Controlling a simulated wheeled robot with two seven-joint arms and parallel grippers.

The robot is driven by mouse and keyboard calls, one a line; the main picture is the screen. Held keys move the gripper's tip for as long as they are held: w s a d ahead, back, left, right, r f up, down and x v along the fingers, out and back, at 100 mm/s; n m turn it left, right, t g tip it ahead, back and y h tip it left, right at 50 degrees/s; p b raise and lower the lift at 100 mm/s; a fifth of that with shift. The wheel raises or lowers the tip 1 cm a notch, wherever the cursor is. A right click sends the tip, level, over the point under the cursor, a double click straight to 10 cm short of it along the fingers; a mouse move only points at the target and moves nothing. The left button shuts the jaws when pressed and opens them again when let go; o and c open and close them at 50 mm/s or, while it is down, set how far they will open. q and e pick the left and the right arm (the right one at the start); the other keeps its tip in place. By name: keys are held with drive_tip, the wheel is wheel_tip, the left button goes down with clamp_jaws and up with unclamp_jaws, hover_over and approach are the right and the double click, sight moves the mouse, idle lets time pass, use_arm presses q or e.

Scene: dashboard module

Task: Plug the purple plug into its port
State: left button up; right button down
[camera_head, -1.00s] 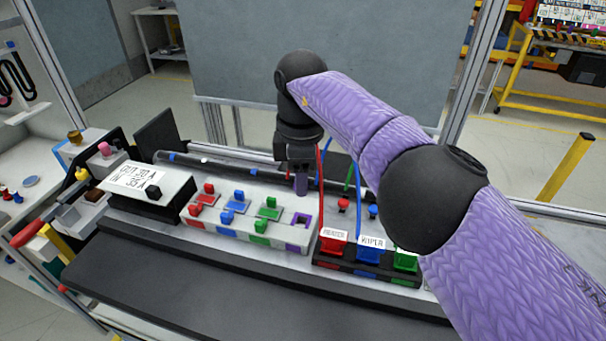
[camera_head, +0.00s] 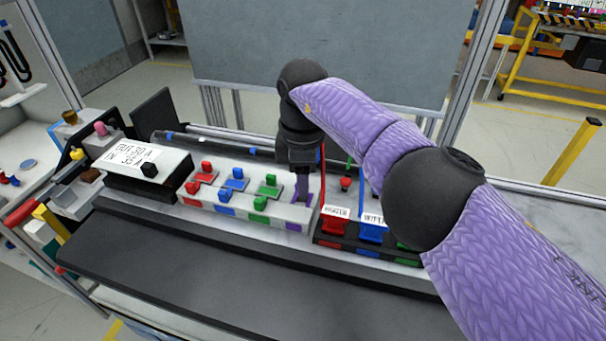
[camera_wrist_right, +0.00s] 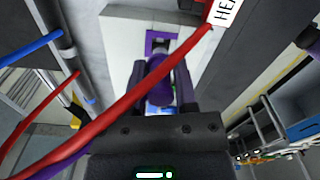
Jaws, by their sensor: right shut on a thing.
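My right gripper (camera_head: 302,172) points down over the right end of the white block (camera_head: 273,212). It is shut on the purple plug (camera_head: 303,190), which hangs upright between its fingers. In the right wrist view the plug (camera_wrist_right: 158,82) lies between the two dark fingers (camera_wrist_right: 160,90). The purple-framed port (camera_wrist_right: 160,36) shows just beyond the plug's end there. In the head view the plug covers most of the port, and I cannot tell whether its tip touches or has entered it. My left gripper is out of view.
Red, blue and green plugs (camera_head: 235,177) stand in the same block. A dark fuse-like block with a red labelled part (camera_head: 335,222) and a blue one (camera_head: 372,230) stands close on the right. A red cable (camera_wrist_right: 120,100) crosses in front of the gripper in the wrist view.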

use_arm(q)
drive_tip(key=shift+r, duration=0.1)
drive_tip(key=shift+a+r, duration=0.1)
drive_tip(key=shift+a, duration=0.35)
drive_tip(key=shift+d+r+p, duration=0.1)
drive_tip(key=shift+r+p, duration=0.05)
drive_tip(key=shift+p, duration=0.2)
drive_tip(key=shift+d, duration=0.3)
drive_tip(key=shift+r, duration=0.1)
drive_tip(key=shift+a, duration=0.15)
use_arm(e)
drive_tip(key=shift+f, duration=0.1)
